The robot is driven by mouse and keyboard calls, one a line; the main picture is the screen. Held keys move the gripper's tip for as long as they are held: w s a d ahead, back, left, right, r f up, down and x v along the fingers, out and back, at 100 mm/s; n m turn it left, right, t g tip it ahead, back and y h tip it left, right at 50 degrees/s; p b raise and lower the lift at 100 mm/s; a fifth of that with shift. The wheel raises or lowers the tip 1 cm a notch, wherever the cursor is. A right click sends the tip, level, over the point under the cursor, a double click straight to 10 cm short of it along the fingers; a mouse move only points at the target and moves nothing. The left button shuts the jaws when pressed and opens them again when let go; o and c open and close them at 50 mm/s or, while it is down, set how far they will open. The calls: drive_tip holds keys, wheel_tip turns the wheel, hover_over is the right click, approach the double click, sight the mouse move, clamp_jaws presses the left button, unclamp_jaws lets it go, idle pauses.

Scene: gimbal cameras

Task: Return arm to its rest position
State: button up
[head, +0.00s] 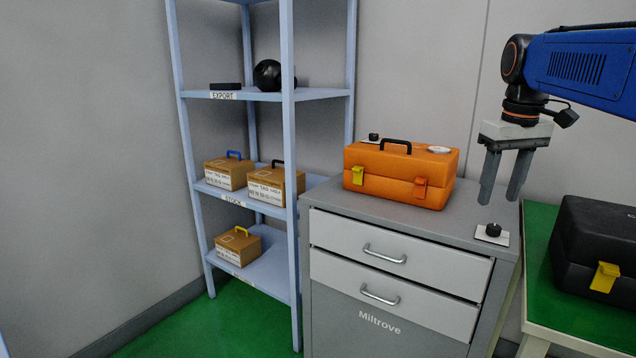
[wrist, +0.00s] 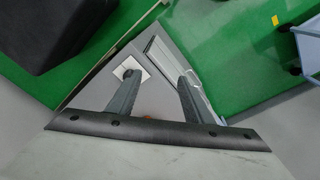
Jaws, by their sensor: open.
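My gripper (head: 505,178) hangs from the blue arm at the upper right in the head view, fingers pointing down. Its two fingers are apart with nothing between them. It is above the right end of the grey drawer cabinet (head: 330,190), to the right of the orange toolbox (head: 385,185). In the wrist view, the fingers (wrist: 157,85) spread over the cabinet top. A small black knob on a white plate (head: 492,234) sits on the cabinet below the gripper; it also shows in the wrist view (wrist: 130,69).
A blue shelf rack (head: 289,200) with several boxes stands left of the cabinet. A black case (head: 598,245) lies on a green-topped table (head: 575,322) at the right. The green floor (head: 215,330) at the lower left is clear.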

drive_tip(key=s+a+f+t, duration=0.1)
drive_tip(key=s+a+f, duration=0.3)
drive_tip(key=s+f, duration=0.7)
drive_tip(key=s+a+f+m+t, duration=0.1)
drive_tip(key=s+a+f, duration=0.4)
drive_tip(key=s+f, duration=0.5)
wheel_tip(320, 180, down, 4)
drive_tip(key=shift+s+r+m+t, duration=0.25)
drive_tip(key=shift+s+m+t, duration=0.1)
drive_tip(key=shift+t, duration=0.35)
